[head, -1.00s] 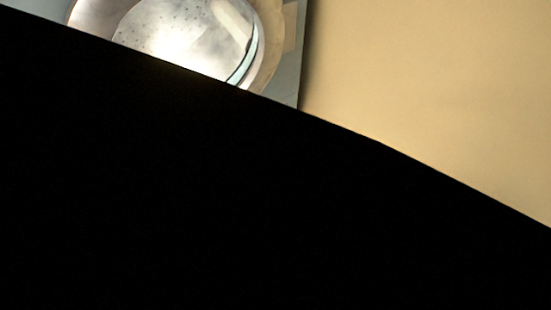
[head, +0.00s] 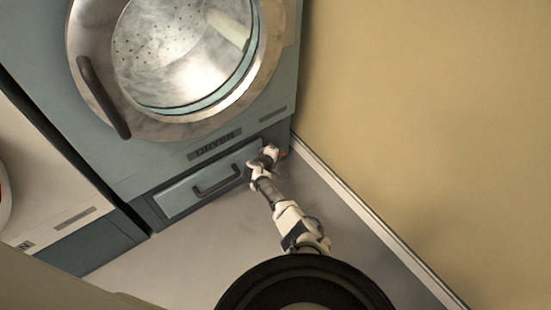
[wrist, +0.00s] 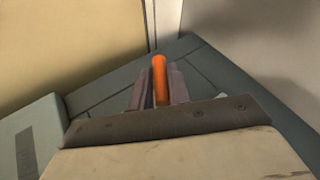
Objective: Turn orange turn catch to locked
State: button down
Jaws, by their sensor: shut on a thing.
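The orange turn catch (wrist: 160,80) stands between the two fingers of my gripper (wrist: 160,86) in the wrist view. The fingers are shut on it, one on each side. In the head view my gripper (head: 268,155) reaches the lower right corner of the dryer, beside the drawer.
The dryer (head: 150,150) has a round glass door with a dark handle (head: 103,97). Below it is a drawer (head: 180,199) with a bar handle (head: 217,181). A yellow wall (head: 420,120) stands close on the right. A white machine (head: 40,180) stands at left. Grey floor (head: 180,250) is clear in front.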

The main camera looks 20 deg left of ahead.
jog(key=shift+a, duration=0.3)
jog(key=c, duration=1.4)
grip_release()
jog(key=shift+f, duration=0.1)
jog(key=shift+o, duration=0.2)
jog(key=shift+d, duration=0.1)
